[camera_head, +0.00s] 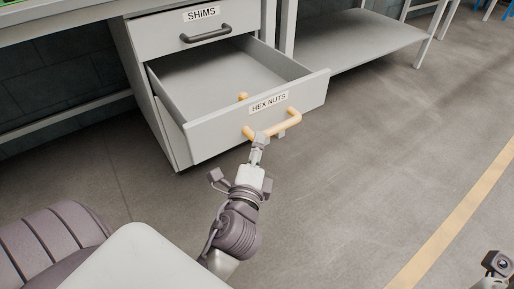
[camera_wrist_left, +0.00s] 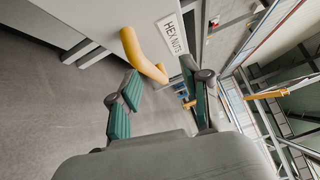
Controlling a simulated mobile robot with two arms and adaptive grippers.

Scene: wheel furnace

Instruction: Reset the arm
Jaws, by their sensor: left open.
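My left gripper (camera_head: 261,142) is open and empty, just in front of the drawer labelled HEX NUTS (camera_head: 316,92). Its fingertips are close to the yellow drawer handle (camera_head: 294,119). In the left wrist view, the two green-padded fingers stand apart (camera_wrist_left: 163,88), and the handle (camera_wrist_left: 140,52) lies ahead of them, with its lower end near the gap. I cannot tell whether a finger touches it. The HEX NUTS drawer is pulled well out. My right gripper's fingers are not seen; only a small part of my right arm (camera_head: 496,264) shows at the bottom right.
The SHIMS drawer (camera_head: 148,38) above is shut and has a dark handle. A small orange piece (camera_head: 243,97) shows inside the open drawer. A grey shelf (camera_head: 350,42) stands behind to the right. The floor (camera_head: 380,150) to the right is clear, with a yellow line (camera_head: 455,210).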

